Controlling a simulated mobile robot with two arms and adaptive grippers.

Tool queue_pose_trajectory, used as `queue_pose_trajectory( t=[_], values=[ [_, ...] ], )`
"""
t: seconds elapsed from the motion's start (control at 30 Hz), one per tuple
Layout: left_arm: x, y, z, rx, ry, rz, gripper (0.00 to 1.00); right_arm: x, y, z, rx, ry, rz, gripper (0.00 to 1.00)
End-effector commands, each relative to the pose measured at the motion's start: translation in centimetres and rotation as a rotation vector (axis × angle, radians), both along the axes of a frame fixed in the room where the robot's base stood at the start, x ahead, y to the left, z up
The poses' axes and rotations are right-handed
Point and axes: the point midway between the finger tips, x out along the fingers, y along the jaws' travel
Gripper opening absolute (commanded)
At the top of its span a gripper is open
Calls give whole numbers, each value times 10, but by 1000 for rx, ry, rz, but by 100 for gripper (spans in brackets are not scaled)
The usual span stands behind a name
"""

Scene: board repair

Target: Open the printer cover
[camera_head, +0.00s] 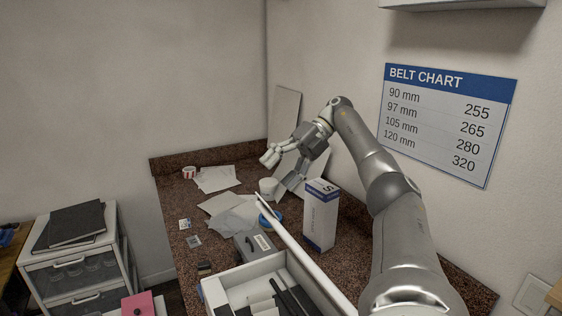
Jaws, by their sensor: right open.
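I cannot single out the printer for certain. A pale upright panel (286,112) stands in the back corner of the counter, partly behind my right gripper. What lies below it is mostly hidden by the gripper. A white open-topped unit (215,290) with dark parts inside is at the front, with a long thin white panel (292,245) rising along its right side. My left gripper is not in view.
A tall white and blue box (321,215) stands right of the papers (222,207), below my right arm. A grey box (255,245) and a blue roll (270,218) sit nearby. A red and white roll (189,172) is at the back left. A drawer unit (75,250) stands left.

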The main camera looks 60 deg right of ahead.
Motion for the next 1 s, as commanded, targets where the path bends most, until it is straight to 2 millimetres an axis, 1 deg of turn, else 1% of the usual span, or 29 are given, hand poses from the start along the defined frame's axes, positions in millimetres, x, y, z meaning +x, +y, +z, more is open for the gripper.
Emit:
queue_pose_trajectory(
  t=[0.03, 0.43, 0.6, 1.0],
  values=[
    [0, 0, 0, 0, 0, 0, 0, 0, 0, 9, 2, -5, 0, 74],
    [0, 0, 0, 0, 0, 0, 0, 0, -1, 27, 1, -1, -1, 74],
    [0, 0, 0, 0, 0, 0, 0, -1, -1, 30, 1, 0, 0, 74],
    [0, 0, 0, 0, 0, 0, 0, -1, -1, 30, 0, 1, -1, 74]
  ],
)
